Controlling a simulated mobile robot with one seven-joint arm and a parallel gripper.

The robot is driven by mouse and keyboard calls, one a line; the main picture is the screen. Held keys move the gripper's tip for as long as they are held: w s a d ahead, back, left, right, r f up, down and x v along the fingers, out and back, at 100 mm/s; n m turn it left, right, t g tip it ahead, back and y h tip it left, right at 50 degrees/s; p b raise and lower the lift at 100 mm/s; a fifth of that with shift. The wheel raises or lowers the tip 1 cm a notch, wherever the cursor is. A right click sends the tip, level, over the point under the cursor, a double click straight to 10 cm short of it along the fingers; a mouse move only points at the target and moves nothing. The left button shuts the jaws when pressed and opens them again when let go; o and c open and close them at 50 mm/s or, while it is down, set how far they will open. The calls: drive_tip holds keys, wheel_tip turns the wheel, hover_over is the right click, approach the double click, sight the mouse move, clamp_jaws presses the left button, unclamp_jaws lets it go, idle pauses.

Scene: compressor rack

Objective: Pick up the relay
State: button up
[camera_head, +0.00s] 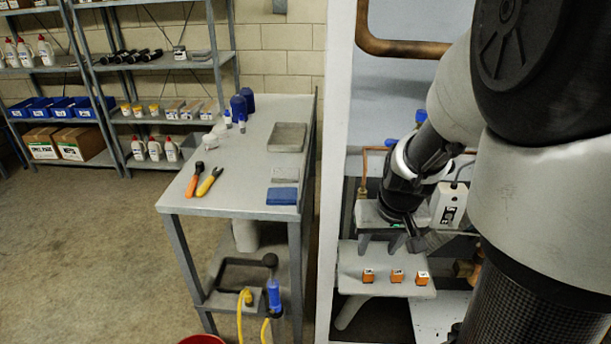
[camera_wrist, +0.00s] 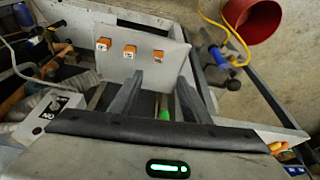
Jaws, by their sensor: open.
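Three small orange blocks with white, dark-marked tops, which look like relays, stand in a row on a light grey shelf (camera_head: 385,288). They are the left block (camera_head: 368,276), the middle block (camera_head: 397,276) and the right block (camera_head: 422,278). In the wrist view the same blocks show beyond my fingertips, at the left (camera_wrist: 104,43), the middle (camera_wrist: 130,51) and the right (camera_wrist: 158,56). My gripper (camera_head: 388,243) is open and empty, above and behind the row in the head view. Its two fingers also show in the wrist view (camera_wrist: 157,88), apart from the blocks.
A white box with a switch label (camera_head: 448,204) is close to the right of my gripper. A white rack post (camera_head: 340,170) stands at left. A workbench (camera_head: 235,175) holds pliers and trays. A red bucket (camera_wrist: 252,18) is on the floor.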

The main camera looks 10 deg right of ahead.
drive_tip(key=b, duration=0.3)
hover_over(369, 273)
drive_tip(key=s, duration=0.1)
drive_tip(key=f, duration=0.8)
drive_tip(key=shift+a+f, duration=0.3)
drive_tip(key=shift+f, duration=0.05)
drive_tip(key=x, duration=0.1)
drive_tip(key=b+x, duration=0.1)
drive_tip(key=x, duration=0.2)
drive_tip(key=shift+s+d+f, duration=0.25)
drive_tip(key=shift+s, duration=0.1)
drive_tip(key=shift+w+f+b, duration=0.2)
drive_tip(key=shift+f+b, duration=0.1)
drive_tip(key=shift+f, duration=0.05)
clamp_jaws()
